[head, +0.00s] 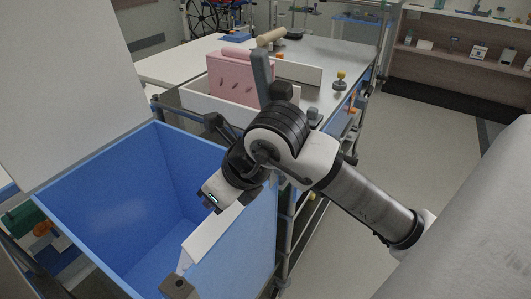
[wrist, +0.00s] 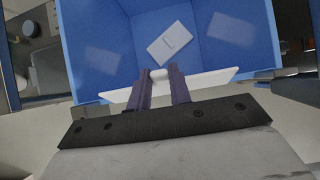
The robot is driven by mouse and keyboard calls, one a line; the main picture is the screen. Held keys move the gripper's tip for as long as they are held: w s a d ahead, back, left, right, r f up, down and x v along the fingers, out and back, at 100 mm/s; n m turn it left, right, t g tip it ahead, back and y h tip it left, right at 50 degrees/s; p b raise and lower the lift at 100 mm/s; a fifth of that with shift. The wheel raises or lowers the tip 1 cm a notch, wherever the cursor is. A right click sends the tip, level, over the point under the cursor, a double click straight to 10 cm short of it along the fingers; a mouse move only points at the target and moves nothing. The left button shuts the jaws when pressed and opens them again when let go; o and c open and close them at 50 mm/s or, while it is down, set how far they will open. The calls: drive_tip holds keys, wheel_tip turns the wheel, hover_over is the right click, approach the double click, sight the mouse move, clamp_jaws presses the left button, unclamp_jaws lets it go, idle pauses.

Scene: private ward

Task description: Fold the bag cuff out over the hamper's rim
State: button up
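The blue hamper (head: 165,170) stands open at the lower left of the head view, and its inside shows in the wrist view (wrist: 100,40). The bag cuff appears as a white strip (head: 212,234) along the hamper's right rim, slanting inward. In the wrist view the white strip (wrist: 212,82) crosses below the hamper's inside. My gripper (wrist: 161,78) has its two dark fingers close together, with a small white tab of the strip between their tips. In the head view my wrist hides the fingers.
A large pale panel (head: 65,80) rises at the hamper's left side. A pink box (head: 238,78) stands on the work surface behind my arm. A white rectangular item (wrist: 170,44) shows inside the hamper. Open floor (head: 410,135) lies to the right.

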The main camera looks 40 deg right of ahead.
drive_tip(key=shift+s, duration=0.1)
drive_tip(key=shift+s+d+r+b, duration=0.15)
drive_tip(key=shift+s, duration=0.25)
drive_tip(key=shift+s+d+r+b, duration=0.15)
drive_tip(key=shift+s, duration=0.35)
drive_tip(key=shift+s+d+b, duration=0.3)
drive_tip(key=shift+s+b, duration=0.15)
drive_tip(key=shift+s, duration=0.4)
drive_tip(key=shift+s+d+f+b, duration=0.15)
drive_tip(key=shift+s+d+b, duration=0.05)
drive_tip(key=shift+s+b, duration=0.25)
drive_tip(key=shift+s+d+f+b, duration=0.1)
drive_tip(key=shift+s+d+b, duration=0.05)
drive_tip(key=shift+s+b, duration=0.25)
drive_tip(key=o, duration=1.5)
drive_tip(key=shift+s+d, duration=0.1)
